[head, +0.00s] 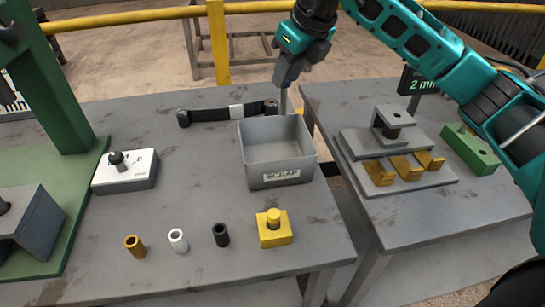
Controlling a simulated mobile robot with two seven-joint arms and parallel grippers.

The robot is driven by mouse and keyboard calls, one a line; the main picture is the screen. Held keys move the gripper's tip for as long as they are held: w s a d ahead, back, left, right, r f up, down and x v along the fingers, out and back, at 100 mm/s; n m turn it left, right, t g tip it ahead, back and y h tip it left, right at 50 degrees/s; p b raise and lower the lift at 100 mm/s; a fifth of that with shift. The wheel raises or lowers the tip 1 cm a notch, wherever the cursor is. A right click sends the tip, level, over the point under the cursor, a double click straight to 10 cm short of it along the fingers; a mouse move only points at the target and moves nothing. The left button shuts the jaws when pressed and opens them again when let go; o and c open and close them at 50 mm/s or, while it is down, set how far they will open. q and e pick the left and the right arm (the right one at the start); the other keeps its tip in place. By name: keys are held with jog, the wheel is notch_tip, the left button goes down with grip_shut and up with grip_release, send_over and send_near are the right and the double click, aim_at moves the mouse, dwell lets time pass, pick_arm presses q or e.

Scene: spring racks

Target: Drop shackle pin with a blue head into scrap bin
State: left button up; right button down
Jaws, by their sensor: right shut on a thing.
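My right gripper (287,82) reaches in from the top right and points down at the back right part of the scrap bin. It is shut on a grey shackle pin (283,103), which hangs upright below the fingers. The pin's head is mostly hidden by the fingers, so I cannot clearly tell its colour. The grey open-topped scrap bin (292,172) stands on the left table with a "SCRAP" label on its front. The pin's lower end overlaps the bin's back rim in the picture; I cannot tell its exact height. The bin's visible inside looks empty. My left gripper is out of view.
A yellow block (274,236) and several small sleeves (178,240) stand in front. A white box with a black knob (125,172) stands left. A gap separates the right table, which holds a grey fixture (390,125) and green block (470,150).

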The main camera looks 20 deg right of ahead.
notch_tip(320, 180, down, 5)
jog(key=b, duration=0.3)
jog(key=shift+r, duration=0.1)
jog(key=c, duration=1.1)
grip_release()
jog(key=o, duration=0.3)
notch_tip(320, 180, up, 12)
send_over(286, 95)
jog(key=s+d, duration=0.2)
jog(key=s, duration=0.3)
jog(key=shift+s+p, duration=0.15)
jog(key=shift+p, duration=0.15)
jog(key=shift+a, duration=0.1)
